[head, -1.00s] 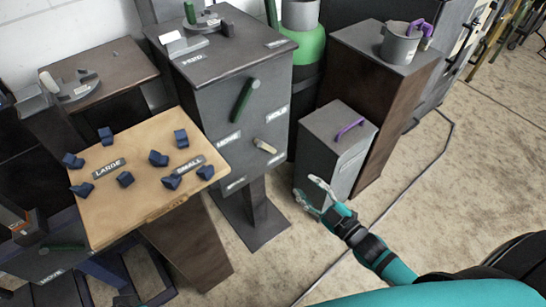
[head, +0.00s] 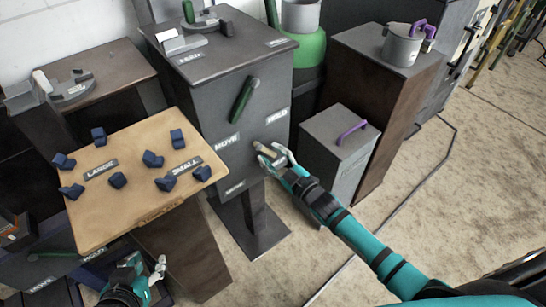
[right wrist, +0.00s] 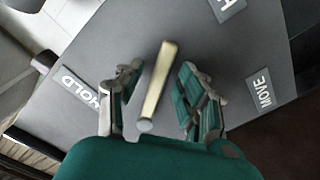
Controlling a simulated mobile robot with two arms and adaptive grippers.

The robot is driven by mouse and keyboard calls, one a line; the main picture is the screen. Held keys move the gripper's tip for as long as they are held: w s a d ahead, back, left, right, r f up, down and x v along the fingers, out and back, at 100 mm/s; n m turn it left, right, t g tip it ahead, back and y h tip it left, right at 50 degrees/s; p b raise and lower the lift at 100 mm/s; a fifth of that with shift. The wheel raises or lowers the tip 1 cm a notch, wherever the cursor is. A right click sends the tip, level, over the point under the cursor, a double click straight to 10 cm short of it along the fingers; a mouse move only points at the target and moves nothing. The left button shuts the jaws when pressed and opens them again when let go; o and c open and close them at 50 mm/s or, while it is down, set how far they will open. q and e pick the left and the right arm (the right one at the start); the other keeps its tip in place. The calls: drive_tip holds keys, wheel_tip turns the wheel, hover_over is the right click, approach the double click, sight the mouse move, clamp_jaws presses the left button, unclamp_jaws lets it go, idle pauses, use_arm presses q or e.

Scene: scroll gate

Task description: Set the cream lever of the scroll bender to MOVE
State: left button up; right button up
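The scroll bender is a dark grey box (head: 195,110) on a post, upper middle of the head view. Its cream lever (right wrist: 158,85) shows clearly in the right wrist view, slanting between my right gripper's fingers with gaps on both sides. My right gripper (head: 270,158) is open around it and hides most of it in the head view. In the right wrist view a HOLD plate (right wrist: 80,90) lies left of the lever and a MOVE plate (right wrist: 262,90) lies right. My left gripper (head: 147,268) looks open and empty, low left in the head view.
A green lever (head: 243,98) sits above on the same face. A tan board (head: 130,205) with several blue blocks stands left. A grey box with a purple handle (head: 350,132) stands close right, before a brown stand (head: 370,90) bearing a mug (head: 402,45).

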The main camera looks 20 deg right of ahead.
sight(242, 162)
clamp_jaws()
idle(0.3)
drive_tip(key=shift+a, duration=0.1)
